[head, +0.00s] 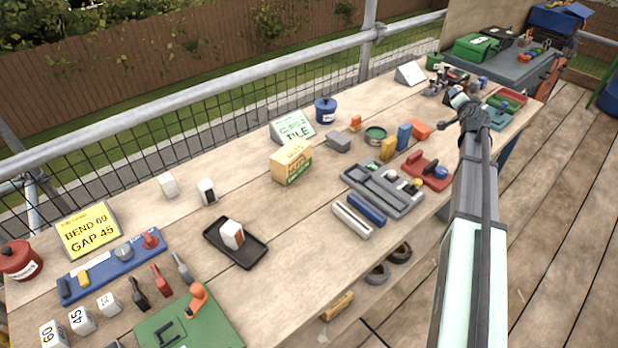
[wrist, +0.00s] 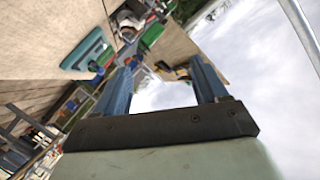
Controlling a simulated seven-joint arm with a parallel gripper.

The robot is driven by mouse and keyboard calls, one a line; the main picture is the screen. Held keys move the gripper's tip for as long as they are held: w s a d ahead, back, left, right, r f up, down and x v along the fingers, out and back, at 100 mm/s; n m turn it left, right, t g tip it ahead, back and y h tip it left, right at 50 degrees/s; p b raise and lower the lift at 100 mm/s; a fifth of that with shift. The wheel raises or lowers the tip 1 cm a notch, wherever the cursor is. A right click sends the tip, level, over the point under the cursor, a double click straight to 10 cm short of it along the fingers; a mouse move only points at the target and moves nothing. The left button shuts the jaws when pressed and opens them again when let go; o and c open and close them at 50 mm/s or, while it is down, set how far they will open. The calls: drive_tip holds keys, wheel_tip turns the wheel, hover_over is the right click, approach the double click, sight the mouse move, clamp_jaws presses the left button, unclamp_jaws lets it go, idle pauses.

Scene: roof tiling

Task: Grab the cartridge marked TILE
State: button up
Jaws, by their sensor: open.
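I cannot read the word TILE on any cartridge. A tilted card (head: 293,127) at the back of the bench reads TILE on its lower line. Small white blocks, possibly cartridges, stand left of it: one (head: 168,184) at the back, one with a dark face (head: 207,191), and one with a brown side (head: 232,231) in a black tray (head: 250,255). My gripper (head: 462,101) is over the far right part of the bench, well away from these blocks. In the wrist view, its blue fingers (wrist: 167,80) are apart with nothing between them.
A yellow box (head: 291,162) stands before the card. A grey compartment tray (head: 382,188) and red tray (head: 427,172) lie nearer my arm. Numbered white blocks (head: 82,320) and a green board (head: 190,325) fill the bench's left end. A metal rail (head: 200,95) runs behind.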

drive_tip(key=w+a+r+n+y, duration=0.1)
drive_tip(key=w+a+r+y, duration=0.1)
drive_tip(key=a, duration=0.8)
drive_tip(key=w+a+r+y, duration=0.1)
drive_tip(key=w+a+r, duration=0.2)
drive_tip(key=a, duration=0.7)
drive_tip(key=s+a+f+g+y, duration=0.2)
drive_tip(key=s+a+g, duration=0.15)
drive_tip(key=a, duration=1.05)
drive_tip(key=s+a+f+g+y, duration=0.1)
drive_tip(key=s+a+g+y, duration=0.2)
drive_tip(key=a, duration=1.1)
drive_tip(key=m+g+h, duration=0.1)
drive_tip(key=g+h, duration=0.4)
drive_tip(key=g, duration=0.4)
approach(205, 184)
drive_tip(key=shift+t, duration=0.25)
drive_tip(key=f, duration=0.2)
drive_tip(key=a+f, duration=0.1)
drive_tip(key=f, duration=0.2)
drive_tip(key=shift+s+a+f, duration=0.1)
drive_tip(key=shift+s+f, duration=0.05)
drive_tip(key=shift+f, duration=0.15)
drive_tip(key=shift+d+f, duration=0.25)
drive_tip(key=shift+f, duration=0.4)
wheel_tip(205, 184, down, 4)
drive_tip(key=shift+d, duration=0.2)
